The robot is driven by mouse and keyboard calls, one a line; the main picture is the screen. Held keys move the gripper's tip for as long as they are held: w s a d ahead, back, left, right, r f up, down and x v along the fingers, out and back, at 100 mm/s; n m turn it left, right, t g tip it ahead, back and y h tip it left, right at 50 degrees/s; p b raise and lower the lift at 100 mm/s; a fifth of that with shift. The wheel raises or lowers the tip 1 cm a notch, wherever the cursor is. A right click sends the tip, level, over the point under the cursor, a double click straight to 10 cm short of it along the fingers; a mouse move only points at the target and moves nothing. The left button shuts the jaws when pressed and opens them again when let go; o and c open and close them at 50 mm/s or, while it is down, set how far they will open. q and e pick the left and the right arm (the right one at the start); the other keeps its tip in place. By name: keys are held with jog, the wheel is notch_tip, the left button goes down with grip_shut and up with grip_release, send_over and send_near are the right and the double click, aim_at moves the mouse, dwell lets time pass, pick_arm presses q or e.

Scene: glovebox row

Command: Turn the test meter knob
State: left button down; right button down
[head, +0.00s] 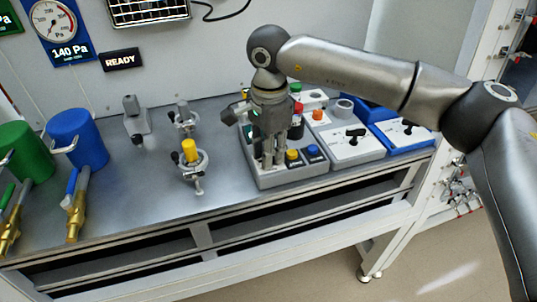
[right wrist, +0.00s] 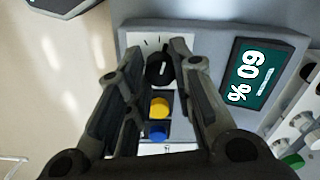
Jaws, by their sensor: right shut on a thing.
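The test meter is a grey box (head: 292,179) on the bench, under my right gripper (head: 270,163) in the head view. In the right wrist view its light panel holds a black round knob (right wrist: 160,70), with tick marks around it. The fingers of my right gripper (right wrist: 153,52) stand on both sides of the knob and are shut on it. A green display (right wrist: 250,75) on the meter reads 60 %, upside down in this view. In the head view the gripper hides the knob. My left gripper is not in view.
A yellow button (head: 293,155) and a blue button (head: 312,152) sit close to the fingers. A white unit (head: 350,150) and a blue unit (head: 408,136) stand to the right.

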jog(key=shift+n+b, duration=0.35)
jog(key=shift+n, duration=0.75)
jog(key=shift+r, duration=0.1)
jog(key=c, duration=1.5)
grip_release()
notch_tip(320, 180, up, 12)
